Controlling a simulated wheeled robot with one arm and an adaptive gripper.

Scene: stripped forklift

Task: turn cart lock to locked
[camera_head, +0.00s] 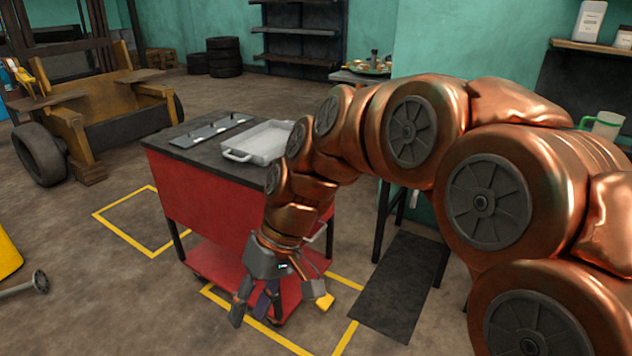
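The red cart (205,200) has a black top (170,143) and a red lower shelf (212,262). My gripper (275,302) points down at the cart's near right corner, low near the lower shelf. Its grey fingers are spread apart and I see nothing held between them. A small yellow piece (326,302) shows just right of the right fingertip; it may be the cart's lock, but I cannot tell its setting or whether the finger touches it. My gripper and arm hide part of that corner.
A metal tray (238,156) and a flat dark panel (208,131) lie on the cart top. A dark mat (398,290) lies to the right. The forklift (85,115) stands back left. Floor left of the cart is open.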

